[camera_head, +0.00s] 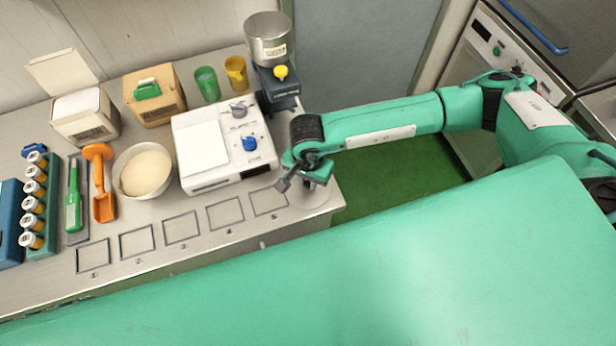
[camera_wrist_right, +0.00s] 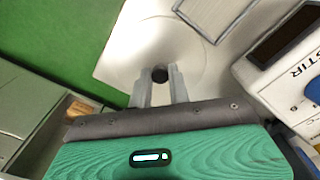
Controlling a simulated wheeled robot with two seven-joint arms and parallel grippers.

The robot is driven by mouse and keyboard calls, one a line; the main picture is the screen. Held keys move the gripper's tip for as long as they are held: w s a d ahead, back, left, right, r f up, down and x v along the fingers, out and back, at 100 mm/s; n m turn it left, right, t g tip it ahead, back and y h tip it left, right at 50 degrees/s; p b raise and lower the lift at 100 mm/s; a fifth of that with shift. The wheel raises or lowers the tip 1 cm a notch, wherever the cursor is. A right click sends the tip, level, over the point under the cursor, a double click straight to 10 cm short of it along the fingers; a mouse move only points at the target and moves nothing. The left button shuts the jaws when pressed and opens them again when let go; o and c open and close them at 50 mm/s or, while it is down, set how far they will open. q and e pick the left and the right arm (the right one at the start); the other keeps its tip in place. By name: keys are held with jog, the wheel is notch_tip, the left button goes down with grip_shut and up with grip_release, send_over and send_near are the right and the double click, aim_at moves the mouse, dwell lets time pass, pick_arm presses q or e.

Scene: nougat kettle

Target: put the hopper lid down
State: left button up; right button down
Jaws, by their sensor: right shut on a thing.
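The hopper lid (camera_wrist_right: 187,62) is a pale grey round disc with a small dark knob (camera_wrist_right: 160,73), seen in the right wrist view. My right gripper (camera_wrist_right: 160,88) is shut on the knob between its two fingertips. In the head view my right gripper (camera_head: 311,182) points down over the bench's right front corner, and the lid (camera_head: 312,197) shows partly below it. The lid looks flat and very close to the bench top; I cannot tell whether it touches. The metal hopper (camera_head: 268,40) stands at the back with its top uncovered. My left gripper is out of view.
The white stirrer unit (camera_head: 222,150) stands just left of my right gripper. Outlined squares (camera_head: 182,228) run along the bench front (camera_head: 160,268). A white bowl (camera_head: 145,172) of pale powder and an orange scoop (camera_head: 103,195) are further left. Green floor (camera_head: 400,170) lies beyond the bench's right edge.

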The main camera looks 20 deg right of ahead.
aim_at(308, 184)
jog(key=shift+f+b, duration=0.2)
jog(key=shift+b, duration=0.1)
jog(key=c, duration=1.3)
grip_release()
jog(key=shift+r, duration=0.1)
jog(key=shift+r+p, duration=0.25)
jog(key=shift+p, duration=0.1)
notch_tip(308, 184, up, 12)
jog(key=b, duration=0.5)
jog(key=shift+f, duration=0.1)
